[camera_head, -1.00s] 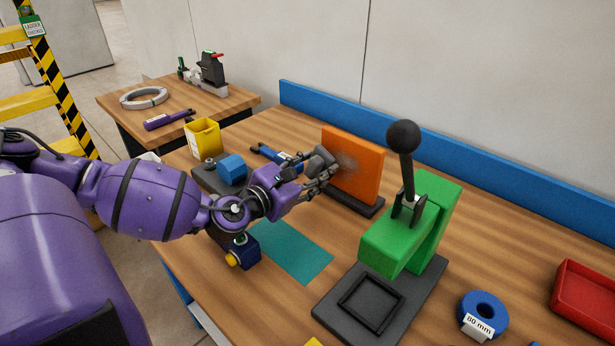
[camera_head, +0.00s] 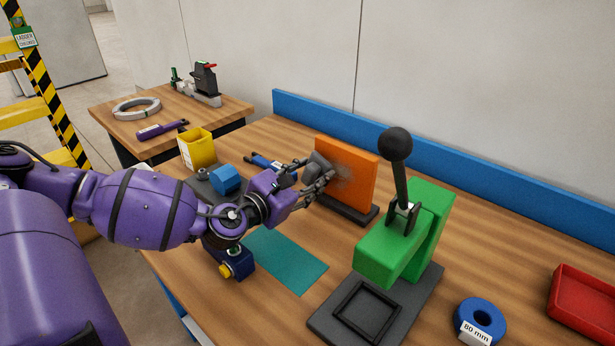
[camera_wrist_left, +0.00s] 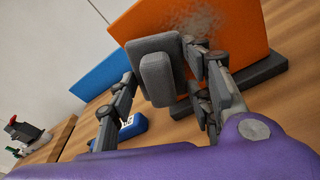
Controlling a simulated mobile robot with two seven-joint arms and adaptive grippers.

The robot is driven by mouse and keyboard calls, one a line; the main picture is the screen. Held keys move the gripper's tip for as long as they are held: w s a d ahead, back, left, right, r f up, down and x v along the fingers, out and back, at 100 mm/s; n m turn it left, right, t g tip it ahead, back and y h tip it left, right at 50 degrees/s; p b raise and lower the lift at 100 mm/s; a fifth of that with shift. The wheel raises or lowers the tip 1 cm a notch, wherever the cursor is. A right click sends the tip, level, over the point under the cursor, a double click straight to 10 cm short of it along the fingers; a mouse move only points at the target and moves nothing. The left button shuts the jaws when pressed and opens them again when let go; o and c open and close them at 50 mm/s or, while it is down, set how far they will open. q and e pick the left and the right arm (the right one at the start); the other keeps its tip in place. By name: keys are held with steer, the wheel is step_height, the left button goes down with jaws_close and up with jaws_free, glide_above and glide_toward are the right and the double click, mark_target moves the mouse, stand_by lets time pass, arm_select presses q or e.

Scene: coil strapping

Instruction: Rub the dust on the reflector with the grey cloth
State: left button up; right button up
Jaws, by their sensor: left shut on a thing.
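The reflector is an upright orange panel (camera_head: 350,170) on a dark base at the back of the bench. In the left wrist view the orange panel (camera_wrist_left: 240,30) carries a grey-brown dust patch (camera_wrist_left: 195,20) near its top. My left gripper (camera_head: 318,178) is shut on the grey cloth (camera_head: 318,162), a grey padded block. In the left wrist view the cloth (camera_wrist_left: 150,45) sits between the fingers, in front of the panel, by the lower left of the dust patch. I cannot tell whether it touches the panel. My right gripper is not in view.
A green lever press (camera_head: 405,235) stands right of the panel. A blue tool (camera_head: 265,162), a yellow bin (camera_head: 197,148) and a blue block (camera_head: 225,178) lie behind my arm. A teal mat (camera_head: 287,260) lies flat in front. A blue ring (camera_head: 468,318) and red tray (camera_head: 585,300) are at the right.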

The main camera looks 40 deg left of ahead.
arm_select(q)
steer(key=shift+w, duration=0.6)
